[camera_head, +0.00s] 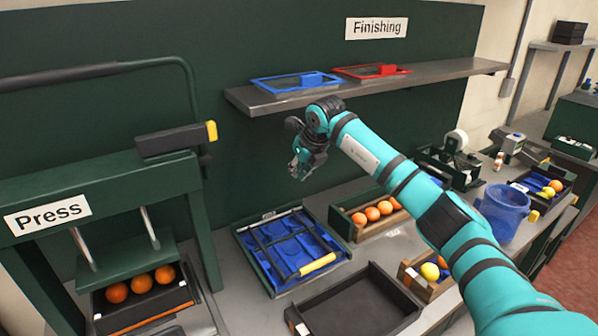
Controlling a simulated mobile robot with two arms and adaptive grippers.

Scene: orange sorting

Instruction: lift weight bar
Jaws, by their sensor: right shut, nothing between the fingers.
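A dark bar with a yellow end (172,142), which looks like the weight bar, rests at the top of the green press (120,185) on the left. Two metal rods run down from the press top to a green plate (125,267). My right gripper (298,165) is shut and empty. It hangs in the air in front of the dark green back panel, below the shelf and right of the bar, clear of it. My left gripper is out of view.
A black tray with oranges (142,283) sits under the press. A blue-lined tray (262,215) holds a yellow-handled tool (318,265). A wooden box of oranges (345,222), an empty black tray (372,320) and a blue bucket (503,208) stand rightward. A shelf (440,75) juts out above.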

